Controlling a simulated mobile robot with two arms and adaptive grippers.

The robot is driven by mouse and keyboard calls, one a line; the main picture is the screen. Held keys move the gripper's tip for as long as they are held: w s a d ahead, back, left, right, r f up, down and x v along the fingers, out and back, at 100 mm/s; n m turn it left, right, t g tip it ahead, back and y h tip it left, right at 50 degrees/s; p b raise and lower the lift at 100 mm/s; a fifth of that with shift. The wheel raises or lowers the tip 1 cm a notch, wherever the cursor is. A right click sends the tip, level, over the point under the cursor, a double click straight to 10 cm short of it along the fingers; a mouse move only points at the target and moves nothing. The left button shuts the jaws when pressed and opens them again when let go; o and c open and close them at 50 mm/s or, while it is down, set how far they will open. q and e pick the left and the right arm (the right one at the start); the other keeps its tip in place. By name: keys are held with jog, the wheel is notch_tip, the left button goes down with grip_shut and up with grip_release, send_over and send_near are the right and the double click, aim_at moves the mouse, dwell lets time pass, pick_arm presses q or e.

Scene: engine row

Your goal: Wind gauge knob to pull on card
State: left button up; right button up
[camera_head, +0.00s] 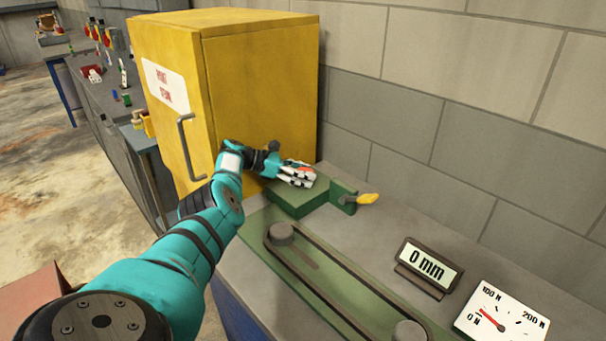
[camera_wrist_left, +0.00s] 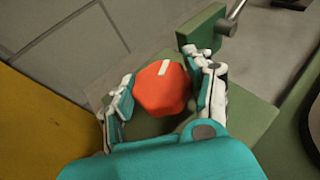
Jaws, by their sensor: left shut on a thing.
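A red-orange knob with a white mark (camera_wrist_left: 163,86) sits on the green block (camera_head: 298,201). The left gripper (camera_head: 292,175) is shut on the knob, with a finger on either side of it in the left wrist view (camera_wrist_left: 166,95). In the head view only a little of the knob (camera_head: 306,169) shows past the fingers. The white gauge card (camera_head: 515,322) at lower right is marked 0 N, 100 N and 200 N. Its red needle points up and left, near the 0 N mark. A display (camera_head: 429,267) reads 0 mm. The right gripper is not in view.
A yellow cabinet (camera_head: 262,85) stands right behind and beside the left hand. A yellow-tipped lever (camera_head: 367,198) sticks out from a green upright (camera_head: 342,195). A belt runs around grey pulleys (camera_head: 281,234) on a green base. A block wall closes the back.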

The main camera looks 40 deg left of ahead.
pick_arm(q)
jog(key=o, duration=1.2)
jog(key=shift+w+d+r, duration=0.1)
jog(key=shift+w, duration=0.05)
notch_tip(320, 180, up, 10)
